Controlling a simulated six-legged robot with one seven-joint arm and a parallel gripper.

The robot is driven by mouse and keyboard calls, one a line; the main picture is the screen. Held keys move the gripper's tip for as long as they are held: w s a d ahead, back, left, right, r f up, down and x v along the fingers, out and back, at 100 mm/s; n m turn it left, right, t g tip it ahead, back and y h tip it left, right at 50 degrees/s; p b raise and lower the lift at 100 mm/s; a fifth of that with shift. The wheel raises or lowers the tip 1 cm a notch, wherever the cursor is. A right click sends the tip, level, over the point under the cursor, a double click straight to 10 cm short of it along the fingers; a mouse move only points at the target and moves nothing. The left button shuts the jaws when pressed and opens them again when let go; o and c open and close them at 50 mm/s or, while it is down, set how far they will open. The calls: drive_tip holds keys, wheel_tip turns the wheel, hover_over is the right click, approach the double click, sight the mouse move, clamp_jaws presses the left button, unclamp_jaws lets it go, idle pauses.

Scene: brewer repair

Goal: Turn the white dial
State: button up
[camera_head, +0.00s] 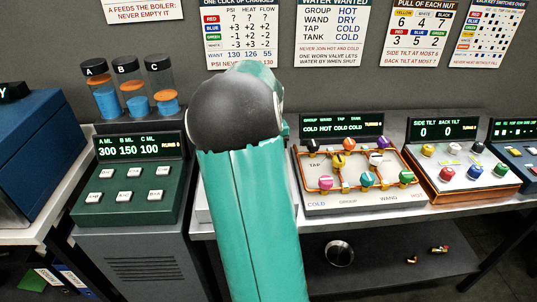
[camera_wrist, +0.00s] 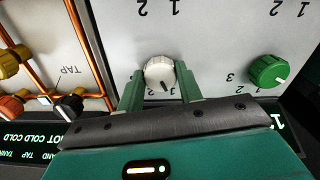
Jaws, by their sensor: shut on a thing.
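The white dial (camera_wrist: 160,74) is a ribbed round knob with a dark pointer mark, on a pale panel (camera_wrist: 205,30) with printed numbers around it. My gripper (camera_wrist: 160,88) has one green finger on each side of the dial and is shut on it in the wrist view. The dial's base is partly hidden by the fingers. In the head view, my green arm covers the panel that my gripper is at, so neither the dial nor my gripper shows there.
A green dial (camera_wrist: 268,71) is to the right of the white dial. A panel with orange pipes and colored knobs (camera_head: 350,165) stands right of my arm in the head view. A green console (camera_head: 125,180) with three cylinders is at left. Instruction sheets hang on the wall behind.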

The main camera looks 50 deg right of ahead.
drive_tip(key=o, duration=1)
wheel_tip(320, 180, up, 14)
drive_tip(key=shift+f, duration=0.1)
idle(0.4)
